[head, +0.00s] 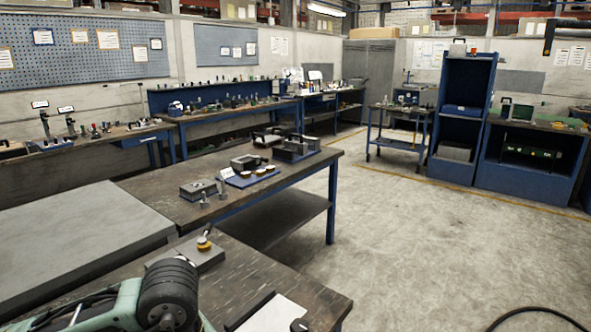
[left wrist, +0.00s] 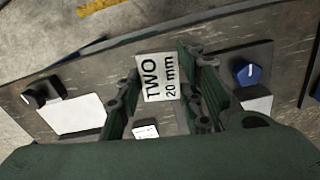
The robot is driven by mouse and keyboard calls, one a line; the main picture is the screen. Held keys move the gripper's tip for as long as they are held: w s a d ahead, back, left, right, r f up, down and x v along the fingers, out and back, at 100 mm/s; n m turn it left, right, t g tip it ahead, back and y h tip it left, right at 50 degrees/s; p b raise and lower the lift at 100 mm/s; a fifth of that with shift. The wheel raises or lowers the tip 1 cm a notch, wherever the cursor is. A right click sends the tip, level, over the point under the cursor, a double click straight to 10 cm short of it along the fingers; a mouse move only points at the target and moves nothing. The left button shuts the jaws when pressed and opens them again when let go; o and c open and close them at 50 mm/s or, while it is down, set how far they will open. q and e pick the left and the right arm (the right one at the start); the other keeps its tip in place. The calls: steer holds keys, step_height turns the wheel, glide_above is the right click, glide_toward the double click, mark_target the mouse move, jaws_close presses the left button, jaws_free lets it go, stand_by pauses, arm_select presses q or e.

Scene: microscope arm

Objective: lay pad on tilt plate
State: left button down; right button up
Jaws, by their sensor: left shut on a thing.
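In the left wrist view, my left gripper (left wrist: 160,70) is shut on a flat piece with a white face marked "TWO 20 mm" (left wrist: 157,80). Its two dark green fingers stand on either side of the piece, which I take to be the pad. Below, on the dark bench, are a white plate (left wrist: 75,115) with a black knob (left wrist: 40,93) and a blue knob (left wrist: 248,72) by another white plate (left wrist: 256,105). I cannot tell which one is the tilt plate. In the head view, my left arm is at the bottom left; its fingertips and the piece are hidden. My right gripper is not in view.
A grey block (head: 198,254) with a yellow-topped part (head: 204,241) stands on the near bench. A white plate (head: 274,315) lies at the bench's front. A large grey slab (head: 75,240) is at the left. The floor (head: 440,250) to the right is mostly clear.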

arm_select(q)
steer(key=shift+s+a+r+m, duration=0.1)
steer(key=shift+s+a+m, duration=0.5)
steer(key=shift+m, duration=0.85)
steer(key=shift+s+a+m, duration=0.45)
steer(key=shift+a+m, duration=0.15)
steer(key=shift+m, duration=0.8)
steer(key=shift+s+a+r+m, duration=0.1)
steer(key=shift+s+a+m, duration=0.5)
steer(key=shift+m, duration=0.85)
steer(key=shift+a, duration=0.1)
